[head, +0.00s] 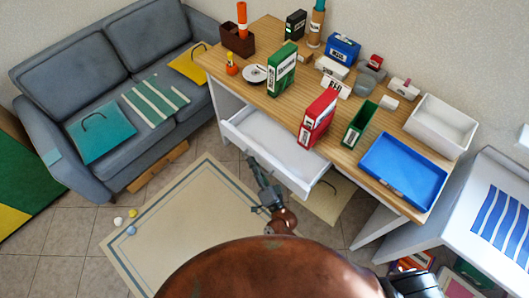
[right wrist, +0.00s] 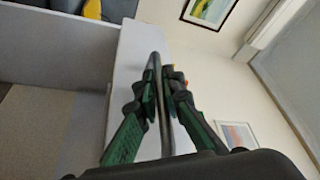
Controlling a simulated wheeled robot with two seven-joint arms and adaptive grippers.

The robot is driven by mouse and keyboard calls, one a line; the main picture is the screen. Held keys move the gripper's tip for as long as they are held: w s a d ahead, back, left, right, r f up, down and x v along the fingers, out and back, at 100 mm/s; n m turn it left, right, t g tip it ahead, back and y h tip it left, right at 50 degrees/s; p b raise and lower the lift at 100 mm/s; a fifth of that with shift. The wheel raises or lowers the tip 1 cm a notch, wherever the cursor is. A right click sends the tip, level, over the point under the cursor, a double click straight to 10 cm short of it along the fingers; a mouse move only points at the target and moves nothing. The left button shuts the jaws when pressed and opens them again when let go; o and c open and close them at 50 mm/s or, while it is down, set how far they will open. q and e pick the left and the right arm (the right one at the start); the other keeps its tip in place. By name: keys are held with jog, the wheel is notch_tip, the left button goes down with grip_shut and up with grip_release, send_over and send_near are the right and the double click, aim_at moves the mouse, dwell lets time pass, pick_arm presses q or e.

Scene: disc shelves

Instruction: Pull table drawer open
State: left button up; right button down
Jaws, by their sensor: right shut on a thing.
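The wooden-topped table (head: 300,112) has a white drawer (head: 268,136) that stands open, pulled well out from under the top. The inside of the drawer that shows is empty. My right gripper (head: 254,164) is at the middle of the drawer front. In the right wrist view my right gripper (right wrist: 161,78) is shut on the dark bar handle (right wrist: 162,125), with a finger on each side of it. The pale drawer front (right wrist: 133,60) shows behind the handle. In the head view the handle is mostly hidden by the gripper. My left gripper is not in view.
Binders, a blue tray (head: 403,172), a white bin (head: 441,125) and small items crowd the tabletop. A grey sofa (head: 130,95) stands at left. A beige rug (head: 180,225) lies on the tiled floor before the drawer. A white unit (head: 490,205) stands at right.

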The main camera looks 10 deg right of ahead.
jog(key=s+a, duration=0.2)
jog(key=a, duration=0.1)
jog(key=shift+s+a+p, duration=0.2)
jog(key=shift+s+p, duration=0.1)
jog(key=shift+s, duration=0.05)
jog(key=c, duration=2.3)
grip_release()
jog(key=v, duration=1.2)
jog(key=shift+d, duration=0.1)
